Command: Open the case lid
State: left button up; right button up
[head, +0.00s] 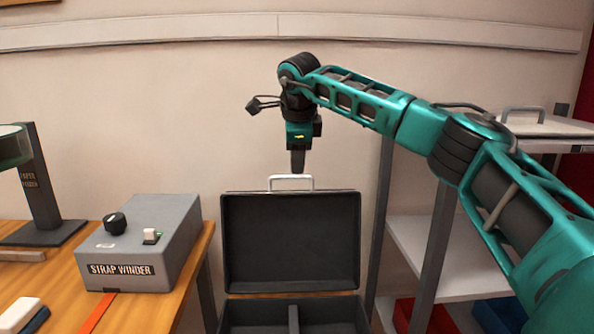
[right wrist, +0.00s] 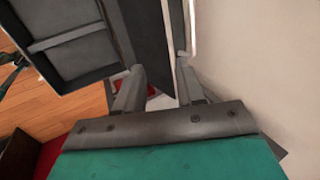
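The dark grey case (head: 292,312) is open. Its lid (head: 290,240) stands upright at the back, with its dark inner face towards me and a pale metal handle (head: 291,178) on its top edge. My right gripper (head: 298,168) points down just above the handle, its fingers lined up one behind the other. In the right wrist view my right gripper (right wrist: 158,78) has its two fingers apart, with the lid's edge (right wrist: 150,35) just beyond them. I cannot tell whether a finger touches the lid. The divided case bottom (right wrist: 70,42) shows at upper left there. My left gripper is out of view.
A strap winder box (head: 145,240) stands on the wooden table (head: 160,305) at left, beside a dark stand (head: 38,185). A shelf rack (head: 430,245) with red and blue bins stands close at right. The wall is close behind the lid.

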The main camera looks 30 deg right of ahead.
jog(key=v, duration=0.7)
jog(key=shift+s, duration=0.15)
jog(key=shift+a+r, duration=0.1)
